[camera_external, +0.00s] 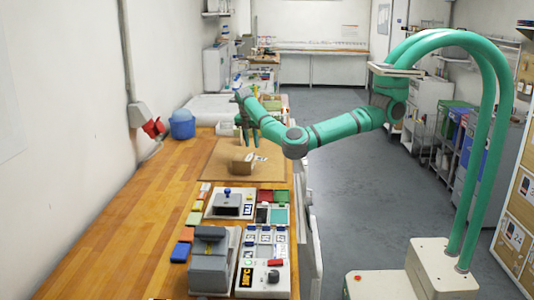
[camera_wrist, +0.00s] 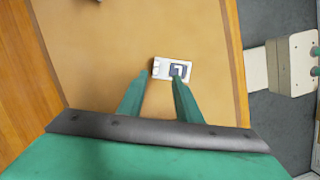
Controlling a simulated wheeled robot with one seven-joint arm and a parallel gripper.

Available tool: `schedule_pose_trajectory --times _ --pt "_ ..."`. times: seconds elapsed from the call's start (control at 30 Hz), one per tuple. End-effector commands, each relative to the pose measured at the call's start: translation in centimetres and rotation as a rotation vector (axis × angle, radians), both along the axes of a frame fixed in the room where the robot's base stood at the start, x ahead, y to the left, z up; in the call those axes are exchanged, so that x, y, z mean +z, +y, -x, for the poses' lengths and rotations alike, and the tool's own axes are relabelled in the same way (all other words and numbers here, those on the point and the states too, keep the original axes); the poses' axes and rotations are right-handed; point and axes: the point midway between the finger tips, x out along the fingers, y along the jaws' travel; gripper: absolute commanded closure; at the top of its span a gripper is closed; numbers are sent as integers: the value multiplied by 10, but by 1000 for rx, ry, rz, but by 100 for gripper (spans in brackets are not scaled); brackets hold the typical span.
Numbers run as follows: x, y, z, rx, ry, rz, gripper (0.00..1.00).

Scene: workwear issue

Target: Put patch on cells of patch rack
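A small white patch (camera_wrist: 159,64) with a dark square print lies flat on the tan mat (camera_wrist: 110,45). In the external view the patch (camera_external: 259,158) lies at the right part of the mat (camera_external: 215,168), beside a small brown block. My gripper (camera_wrist: 162,76) is open and empty, pointing down over the mat. In the wrist view its right fingertip overlaps the patch's lower edge; the height gap is unclear. In the external view my gripper (camera_external: 249,138) is above the mat. A white rack (camera_external: 282,256) with printed cells, apparently the patch rack, stands at the front right of the bench.
The brown block (camera_external: 241,168) is close to the patch. A grey press (camera_external: 210,262) stands left of the rack. A stamp-like unit (camera_external: 228,205) and coloured pieces (camera_external: 180,252) are nearby. A blue bin (camera_external: 182,128) is farther back. The bench's left side is clear.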

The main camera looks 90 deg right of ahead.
Motion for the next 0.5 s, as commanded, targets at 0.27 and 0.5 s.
schedule_pose_trajectory --times 0.27,0.5 --pt "-20 -7 -1 -2 -1 -2 69" --pt "-49 -18 -1 -2 -1 -1 69"
